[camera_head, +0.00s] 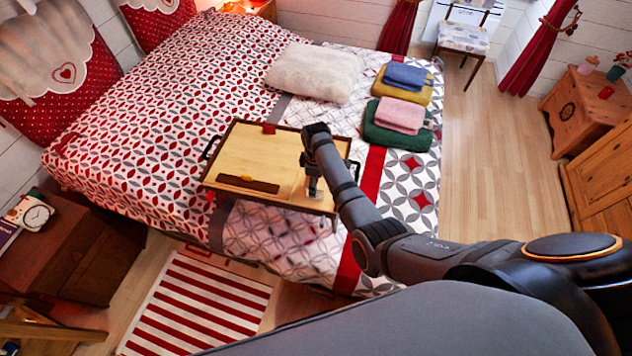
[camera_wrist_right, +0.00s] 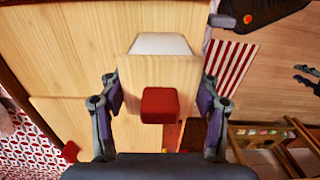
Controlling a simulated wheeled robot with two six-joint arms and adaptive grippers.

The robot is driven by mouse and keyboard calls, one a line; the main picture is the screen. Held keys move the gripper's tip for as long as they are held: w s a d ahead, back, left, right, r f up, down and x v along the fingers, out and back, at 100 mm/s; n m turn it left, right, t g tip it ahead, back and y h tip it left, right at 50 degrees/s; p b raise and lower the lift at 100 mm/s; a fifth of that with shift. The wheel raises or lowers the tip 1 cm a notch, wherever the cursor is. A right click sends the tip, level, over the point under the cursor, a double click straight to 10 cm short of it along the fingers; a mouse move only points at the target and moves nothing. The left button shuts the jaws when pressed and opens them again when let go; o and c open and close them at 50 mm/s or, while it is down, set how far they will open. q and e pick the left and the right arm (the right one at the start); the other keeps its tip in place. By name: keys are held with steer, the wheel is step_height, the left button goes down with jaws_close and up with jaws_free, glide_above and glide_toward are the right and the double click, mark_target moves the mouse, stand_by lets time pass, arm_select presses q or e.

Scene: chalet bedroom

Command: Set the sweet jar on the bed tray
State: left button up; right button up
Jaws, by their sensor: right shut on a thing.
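The bed tray (camera_head: 240,153), pale wood with dark edges and side handles, stands on the bed. My right gripper (camera_head: 313,186) is over the tray's right part, pointing down. In the right wrist view, the gripper (camera_wrist_right: 160,103) is shut on the sweet jar (camera_wrist_right: 160,44), which shows a whitish body, a square pale wooden lid and a red knob. The tray's board (camera_wrist_right: 60,50) lies below it. Whether the jar's base touches the tray is hidden. My left gripper (camera_wrist_right: 305,74) shows small at the right edge of the wrist view, prongs apart and empty.
A dark strip (camera_head: 247,184) lies along the tray's near side, and a small red object (camera_head: 268,128) is at its far edge. A cream pillow (camera_head: 313,73) and folded towels (camera_head: 398,116) lie beyond. The tray's middle is clear. A bedside cabinet (camera_head: 60,255) stands left.

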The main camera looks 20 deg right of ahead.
steer(key=o, duration=1.6)
steer(key=shift+f, duration=0.1)
steer(key=shift+o, duration=0.8)
steer(key=shift+w+r, duration=0.1)
steer(key=shift+r, duration=0.4)
arm_select(q)
steer(key=shift+s+f+b, duration=0.65)
steer(key=shift+s+f, duration=0.15)
steer(key=shift+s, duration=0.1)
arm_select(e)
step_height(320, 180, up, 11)
steer(key=shift+r, duration=0.2)
